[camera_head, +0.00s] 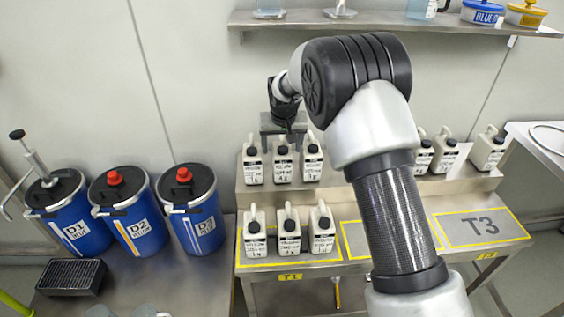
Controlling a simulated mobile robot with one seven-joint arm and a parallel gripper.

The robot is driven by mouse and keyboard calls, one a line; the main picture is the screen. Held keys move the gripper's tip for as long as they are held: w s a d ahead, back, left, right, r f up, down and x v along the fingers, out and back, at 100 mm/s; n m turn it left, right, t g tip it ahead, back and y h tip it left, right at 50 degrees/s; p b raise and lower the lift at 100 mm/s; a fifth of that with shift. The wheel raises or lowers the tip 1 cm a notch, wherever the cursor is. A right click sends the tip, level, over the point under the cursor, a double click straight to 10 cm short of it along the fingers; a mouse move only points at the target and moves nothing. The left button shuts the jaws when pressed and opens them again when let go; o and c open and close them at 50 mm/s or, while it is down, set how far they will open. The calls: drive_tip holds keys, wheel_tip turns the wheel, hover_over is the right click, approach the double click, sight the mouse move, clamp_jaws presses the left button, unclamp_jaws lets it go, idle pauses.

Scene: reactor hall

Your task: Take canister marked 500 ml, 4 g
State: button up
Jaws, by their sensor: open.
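White canisters with black caps and handwritten-looking labels stand upright on a two-step metal stand. Three are on the upper step at left: a left one (253,165), a middle one (283,165) and a right one (312,161). Three more are on the lower step: a left one (254,238), a middle one (289,235) and a right one (322,232). More stand on the upper step at right, such as one (488,152). The labels are too small to read surely, so I cannot tell which is 500 ml, 4 g. My gripper (284,137) is open behind or above the upper left canisters, partly hidden.
Blue drums D1 (72,229), D2 (130,225) and D3 (195,219) stand at left. A wall shelf (400,23) runs above. My arm hides the middle of the stand.

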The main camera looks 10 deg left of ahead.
drive_tip(key=shift+x, duration=2.8)
drive_tip(key=shift+w+d, duration=0.1)
drive_tip(key=shift+d, duration=0.05)
drive_tip(key=shift+r, duration=0.1)
drive_tip(key=c, duration=1.5)
